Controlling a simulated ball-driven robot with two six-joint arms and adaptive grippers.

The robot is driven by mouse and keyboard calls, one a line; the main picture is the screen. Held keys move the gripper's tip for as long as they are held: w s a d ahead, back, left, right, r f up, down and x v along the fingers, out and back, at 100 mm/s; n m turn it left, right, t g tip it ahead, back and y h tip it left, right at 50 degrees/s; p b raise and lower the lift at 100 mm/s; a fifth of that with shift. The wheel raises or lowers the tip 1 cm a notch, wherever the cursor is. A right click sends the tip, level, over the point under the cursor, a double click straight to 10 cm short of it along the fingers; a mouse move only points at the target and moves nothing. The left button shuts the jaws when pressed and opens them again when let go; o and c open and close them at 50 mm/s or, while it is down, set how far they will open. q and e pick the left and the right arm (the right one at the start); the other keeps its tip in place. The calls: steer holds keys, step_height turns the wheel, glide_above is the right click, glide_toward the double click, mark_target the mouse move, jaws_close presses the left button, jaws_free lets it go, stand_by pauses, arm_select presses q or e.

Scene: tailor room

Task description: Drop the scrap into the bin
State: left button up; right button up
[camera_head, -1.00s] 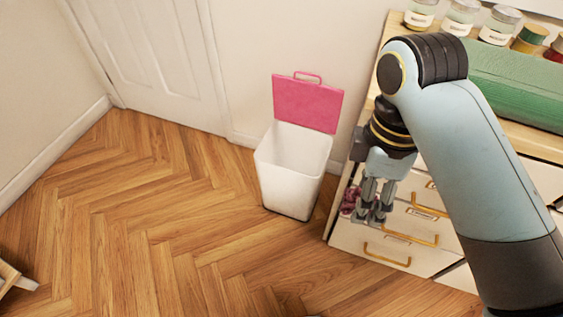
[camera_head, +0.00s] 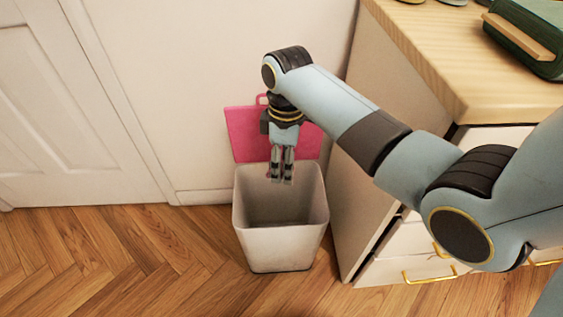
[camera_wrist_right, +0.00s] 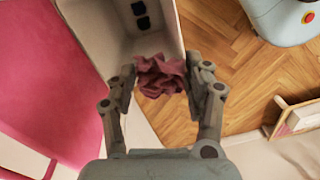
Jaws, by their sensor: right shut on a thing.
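The scrap (camera_wrist_right: 160,75) is a crumpled dark pink cloth, seen between the fingers in the right wrist view. It is almost wholly hidden in the head view. My right gripper (camera_head: 281,182) is shut on it and points down at the bin's mouth, near its back rim. The bin's wall also shows in the right wrist view (camera_wrist_right: 95,32). My left gripper is not in view.
A drawer cabinet (camera_head: 362,190) with a wooden top stands close to the bin's right. A green case (camera_head: 530,40) lies on that top. A white door (camera_head: 70,110) and wall are behind. The herringbone floor left of the bin (camera_head: 120,255) is clear.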

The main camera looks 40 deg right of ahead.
arm_select(q)
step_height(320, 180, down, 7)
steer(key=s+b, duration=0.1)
steer(key=b, duration=0.4)
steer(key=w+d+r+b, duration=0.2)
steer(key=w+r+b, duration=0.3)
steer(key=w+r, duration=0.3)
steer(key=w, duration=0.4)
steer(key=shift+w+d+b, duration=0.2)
steer(key=shift+b, duration=0.2)
arm_select(e)
steer(key=w+d+f+m, duration=0.1)
steer(key=w+d+f, duration=0.1)
steer(key=f, duration=0.6)
steer(key=w+d+f+m, duration=0.1)
steer(key=w+d+f, duration=0.1)
steer(key=f, duration=0.6)
steer(key=shift+w+d+f+m, duration=0.3)
steer(key=shift+w+d+f, duration=0.05)
steer(key=shift+w, duration=0.35)
steer(key=o, duration=0.7)
steer(key=r, duration=0.7)
steer(key=shift+w+d+r, duration=0.15)
steer(key=shift+d+r, duration=0.05)
steer(key=shift+r, duration=0.05)
